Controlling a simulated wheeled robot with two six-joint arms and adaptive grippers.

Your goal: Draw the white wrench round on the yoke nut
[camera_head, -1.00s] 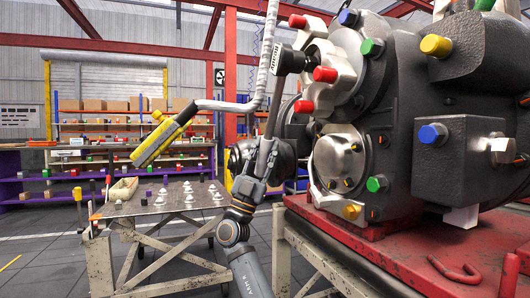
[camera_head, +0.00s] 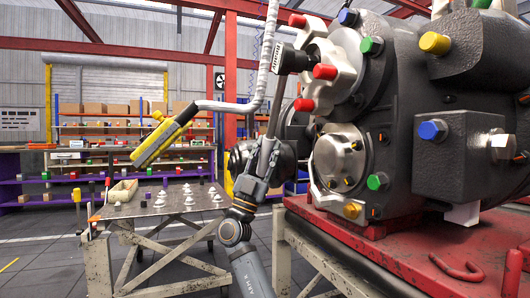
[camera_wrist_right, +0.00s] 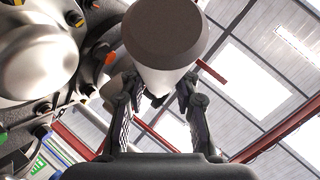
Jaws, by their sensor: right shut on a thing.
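The white wrench (camera_head: 272,122) stands steeply upright in the head view, its black head (camera_head: 292,60) with a white "READY" label up at the pale yoke (camera_head: 343,68) with red-tipped studs. The yoke nut is hidden behind the wrench head. My right gripper (camera_head: 264,160) is shut on the lower end of the wrench's handle. In the right wrist view the handle shows as a thick pale cylinder with a dark round end (camera_wrist_right: 165,30), between the two fingers of the gripper (camera_wrist_right: 155,98). My left gripper is not in view.
The big dark housing (camera_head: 460,95) with coloured caps stands close on the right, on a red stand (camera_head: 400,258). A yellow tool (camera_head: 165,140) hangs at left on a pale arm. A work table (camera_head: 155,205) with small white parts stands below it.

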